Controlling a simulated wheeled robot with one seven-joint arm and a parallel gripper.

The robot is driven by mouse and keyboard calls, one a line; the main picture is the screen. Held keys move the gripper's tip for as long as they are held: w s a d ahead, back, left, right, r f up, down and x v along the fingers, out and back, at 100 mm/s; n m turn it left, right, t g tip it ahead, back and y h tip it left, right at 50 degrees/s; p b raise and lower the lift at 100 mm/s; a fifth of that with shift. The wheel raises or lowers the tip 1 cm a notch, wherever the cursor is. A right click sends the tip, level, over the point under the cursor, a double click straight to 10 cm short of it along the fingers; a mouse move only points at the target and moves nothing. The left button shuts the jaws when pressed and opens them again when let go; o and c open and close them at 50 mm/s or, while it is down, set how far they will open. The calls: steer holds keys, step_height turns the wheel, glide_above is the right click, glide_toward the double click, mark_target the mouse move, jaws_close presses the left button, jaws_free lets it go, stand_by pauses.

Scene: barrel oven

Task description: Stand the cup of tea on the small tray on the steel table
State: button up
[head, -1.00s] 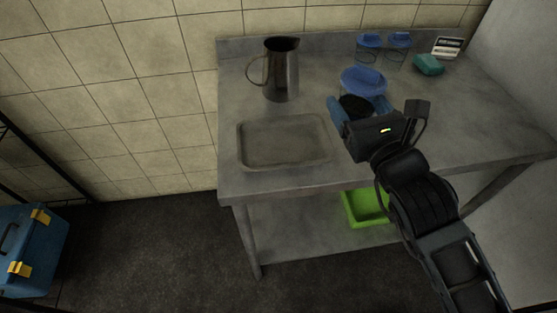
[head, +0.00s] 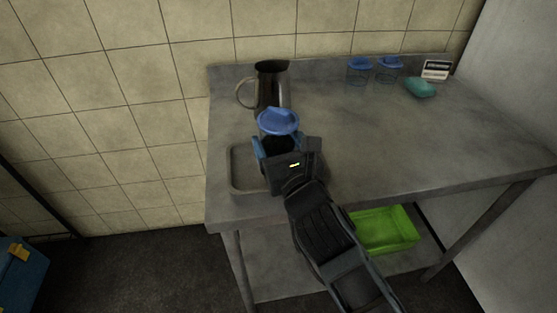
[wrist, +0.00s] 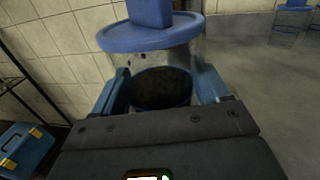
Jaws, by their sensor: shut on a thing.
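The cup of tea (head: 278,122) is a clear vessel with a blue lid and dark contents. My gripper (head: 283,150) is shut on it, with a blue finger on either side. In the wrist view the cup (wrist: 152,34) stands roughly upright between the fingers (wrist: 165,88), its dark contents low in the clear wall. The small tray (head: 235,168) is a shallow grey tray at the left front of the steel table (head: 400,130). My gripper and the cup cover its right part in the head view. I cannot tell whether the cup touches the tray.
A dark metal jug (head: 270,88) stands just behind the held cup. Two blue-lidded clear vessels (head: 359,70) (head: 389,68), a teal block (head: 421,88) and a small card (head: 436,69) are at the back right. A green bin (head: 385,230) sits on the lower shelf. The table's right is clear.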

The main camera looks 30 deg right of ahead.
steer(key=shift+f+b, duration=0.75)
steer(key=shift+f, duration=1.15)
steer(key=shift+f, duration=0.15)
steer(key=o, duration=1.2)
steer(key=shift+c, duration=0.2)
steer(key=shift+r, duration=0.2)
steer(key=s+a+b, duration=0.1)
steer(key=s, duration=1.1)
steer(key=shift+a, duration=0.4)
steer(key=shift+f, duration=0.1)
